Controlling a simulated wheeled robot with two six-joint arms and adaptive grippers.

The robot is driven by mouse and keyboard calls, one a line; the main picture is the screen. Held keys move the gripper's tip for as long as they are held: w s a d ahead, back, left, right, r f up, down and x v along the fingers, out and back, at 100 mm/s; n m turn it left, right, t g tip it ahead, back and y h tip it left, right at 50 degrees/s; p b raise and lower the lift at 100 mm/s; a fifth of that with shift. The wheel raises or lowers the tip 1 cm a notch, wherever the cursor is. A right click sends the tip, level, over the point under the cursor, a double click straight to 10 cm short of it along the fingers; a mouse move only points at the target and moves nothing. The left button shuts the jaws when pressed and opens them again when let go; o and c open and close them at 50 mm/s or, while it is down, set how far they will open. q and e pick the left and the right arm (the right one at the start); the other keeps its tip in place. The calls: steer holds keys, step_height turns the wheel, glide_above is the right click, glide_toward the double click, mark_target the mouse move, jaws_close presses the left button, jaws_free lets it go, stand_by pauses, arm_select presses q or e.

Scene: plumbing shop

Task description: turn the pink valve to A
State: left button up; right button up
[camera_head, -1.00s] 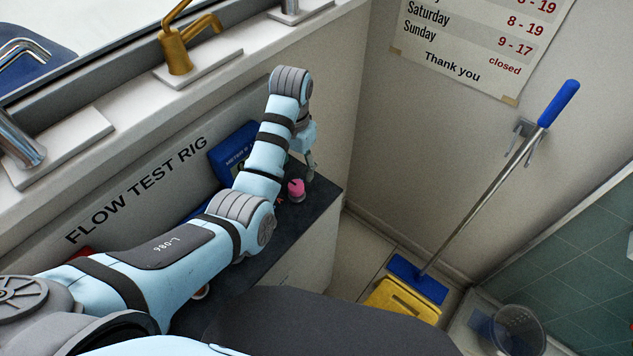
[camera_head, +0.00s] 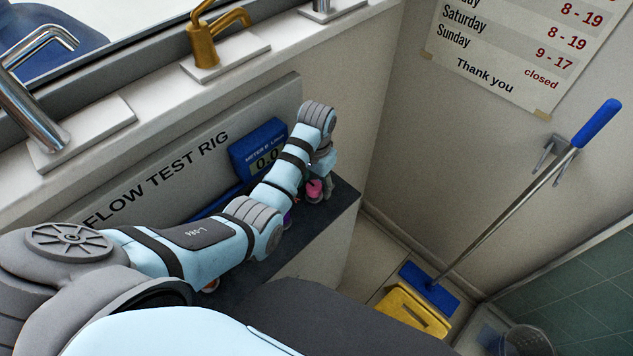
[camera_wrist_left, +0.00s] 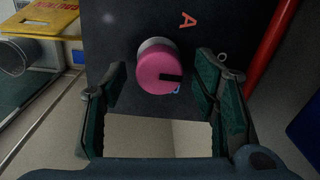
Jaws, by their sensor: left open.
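The pink valve (camera_head: 315,189) is a round knob on the dark bench top (camera_head: 345,205). In the left wrist view the pink valve (camera_wrist_left: 163,68) sits on its grey base with a black pointer mark on its lower right part. A red letter A (camera_wrist_left: 187,20) is on the dark top above and right of the valve. My left gripper (camera_wrist_left: 165,95) is open, its green-padded fingers on either side of the valve, apart from it. In the head view my left gripper (camera_head: 324,185) is beside the valve and partly hides it. My right gripper is out of view.
A blue meter (camera_head: 258,150) stands behind my left arm on the test rig panel. A red pipe (camera_wrist_left: 272,55) runs right of the valve in the wrist view. A mop (camera_head: 520,190) leans on the wall by a yellow floor sign (camera_head: 410,312).

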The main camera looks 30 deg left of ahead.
arm_select(q)
steer(key=shift+c, duration=0.5)
steer(key=shift+s, duration=0.1)
steer(key=c, duration=1.1)
steer(key=shift+r, duration=0.1)
steer(key=shift+n, duration=0.3)
steer(key=n, duration=1.1)
steer(key=shift+n, duration=0.3)
